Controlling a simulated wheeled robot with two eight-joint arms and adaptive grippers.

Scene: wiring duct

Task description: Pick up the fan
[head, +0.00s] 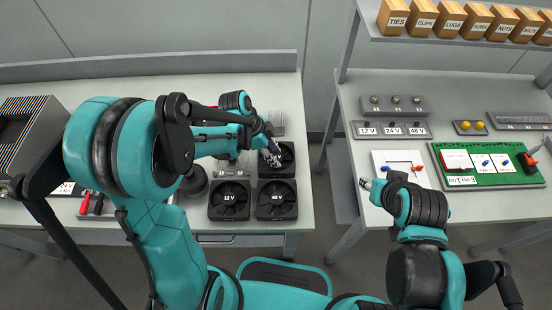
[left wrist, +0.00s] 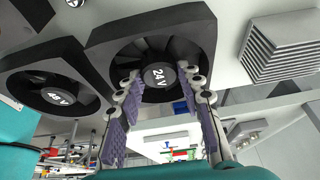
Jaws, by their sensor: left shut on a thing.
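The 24 V fan (head: 288,168) is a black square fan at the right side of the left table. In the left wrist view the same fan (left wrist: 105,42) shows its "24 V" hub between my fingers. My left gripper (head: 274,159) reaches down onto it, and its purple-padded fingers (left wrist: 164,100) are shut on the fan. The exact contact is partly hidden. The 48 V fan (head: 277,199) lies just in front, and the 12 V fan (head: 229,200) lies left of that. My right gripper (head: 368,184) is at the right table's white board; its jaw opening is too small to tell.
A finned heat sink (left wrist: 283,48) stands close to the held fan. The right table carries a white board (head: 398,160), a grey voltage strip (head: 392,130) and a green board (head: 488,163). Labelled wooden bins (head: 450,20) stand on the shelf above. A gap separates the tables.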

